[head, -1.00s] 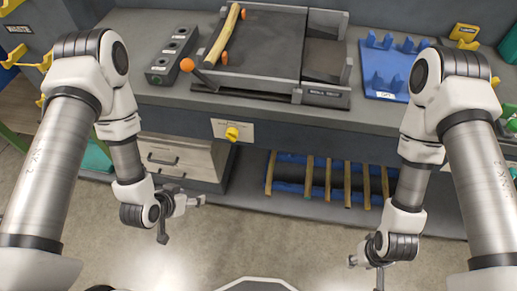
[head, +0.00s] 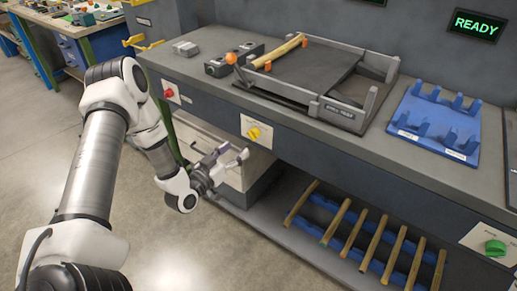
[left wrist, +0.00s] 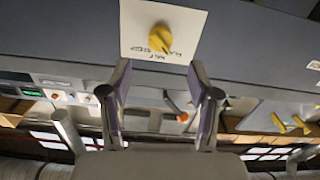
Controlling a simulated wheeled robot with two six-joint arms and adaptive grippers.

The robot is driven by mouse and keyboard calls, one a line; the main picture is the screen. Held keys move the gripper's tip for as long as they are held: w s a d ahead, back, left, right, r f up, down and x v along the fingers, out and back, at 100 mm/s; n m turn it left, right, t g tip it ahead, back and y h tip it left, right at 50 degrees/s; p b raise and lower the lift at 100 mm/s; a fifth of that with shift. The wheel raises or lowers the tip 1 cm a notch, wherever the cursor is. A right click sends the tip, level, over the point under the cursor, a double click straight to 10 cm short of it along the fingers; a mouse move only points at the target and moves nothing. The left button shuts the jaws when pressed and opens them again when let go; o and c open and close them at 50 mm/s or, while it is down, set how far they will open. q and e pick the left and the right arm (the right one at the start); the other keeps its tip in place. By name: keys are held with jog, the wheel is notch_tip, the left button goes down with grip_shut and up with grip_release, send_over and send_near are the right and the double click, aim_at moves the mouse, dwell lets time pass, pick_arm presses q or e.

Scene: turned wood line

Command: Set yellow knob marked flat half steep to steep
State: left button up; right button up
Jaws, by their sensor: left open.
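The yellow knob (head: 254,133) sits on a white label plate on the grey bench front. In the left wrist view the knob (left wrist: 161,38) is at top centre, with upside-down lettering along the lower edge of its plate (left wrist: 190,22). A dark mark on the knob's lower right seems to face the word at the right, but I cannot be sure of its setting. My left gripper (head: 233,152) is open and empty, just below and left of the knob, not touching it. In the wrist view its two fingers (left wrist: 160,82) are spread below the plate. My right gripper is out of view.
A red knob (head: 168,93) is left on the same front, and a green knob (head: 495,248) far right. A tray with a wooden stick (head: 280,52) and a blue rack (head: 432,125) stand on the bench. Several sticks lie on the lower shelf. A screen (head: 475,25) reads READY.

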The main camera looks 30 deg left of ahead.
aim_at(253, 134)
pick_arm(q)
jog(key=w, duration=0.7)
jog(key=shift+w+d, duration=0.25)
jog(key=shift+w, duration=0.15)
jog(key=c, duration=1.1)
